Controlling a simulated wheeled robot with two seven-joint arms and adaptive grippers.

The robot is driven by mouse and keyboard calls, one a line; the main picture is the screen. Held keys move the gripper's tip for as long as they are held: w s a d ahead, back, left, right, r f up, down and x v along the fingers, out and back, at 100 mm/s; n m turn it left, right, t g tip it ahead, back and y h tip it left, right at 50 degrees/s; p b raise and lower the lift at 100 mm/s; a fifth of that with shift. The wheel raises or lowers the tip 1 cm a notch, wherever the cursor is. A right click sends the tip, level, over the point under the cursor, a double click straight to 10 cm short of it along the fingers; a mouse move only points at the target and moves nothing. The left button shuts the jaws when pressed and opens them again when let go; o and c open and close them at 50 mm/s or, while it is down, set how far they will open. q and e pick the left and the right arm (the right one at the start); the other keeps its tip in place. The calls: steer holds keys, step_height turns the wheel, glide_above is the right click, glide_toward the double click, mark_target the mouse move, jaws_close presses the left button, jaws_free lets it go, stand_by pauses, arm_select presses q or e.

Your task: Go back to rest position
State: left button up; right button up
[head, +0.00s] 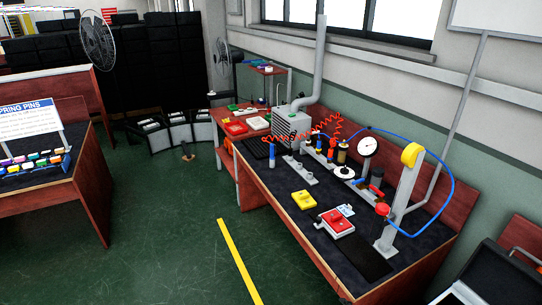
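Neither of my grippers shows in the head view, and no part of my arms can be made out for sure. The view looks over a green floor (170,215) with a workbench (275,205) on the right. The bench has reddish wood sides and a dark top. Nothing in view shows what my grippers hold or where they are.
The bench bears a yellow block (304,199), a red-topped device (336,222), a round gauge (367,146) and a grey stand (401,195). A wooden table (60,198) with a sign stands left. A fan (97,40) stands behind. Floor between is clear.

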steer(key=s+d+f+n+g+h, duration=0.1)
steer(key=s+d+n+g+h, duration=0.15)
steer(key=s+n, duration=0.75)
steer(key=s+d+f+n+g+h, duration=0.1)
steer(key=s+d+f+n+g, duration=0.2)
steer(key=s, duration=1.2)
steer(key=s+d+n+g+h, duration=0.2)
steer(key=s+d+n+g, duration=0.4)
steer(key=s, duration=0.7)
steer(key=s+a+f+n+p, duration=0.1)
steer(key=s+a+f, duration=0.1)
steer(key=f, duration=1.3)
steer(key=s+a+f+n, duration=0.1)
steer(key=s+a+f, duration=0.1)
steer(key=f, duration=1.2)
arm_select(q)
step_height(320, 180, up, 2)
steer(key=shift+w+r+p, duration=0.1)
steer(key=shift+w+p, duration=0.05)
steer(key=shift+p, duration=0.4)
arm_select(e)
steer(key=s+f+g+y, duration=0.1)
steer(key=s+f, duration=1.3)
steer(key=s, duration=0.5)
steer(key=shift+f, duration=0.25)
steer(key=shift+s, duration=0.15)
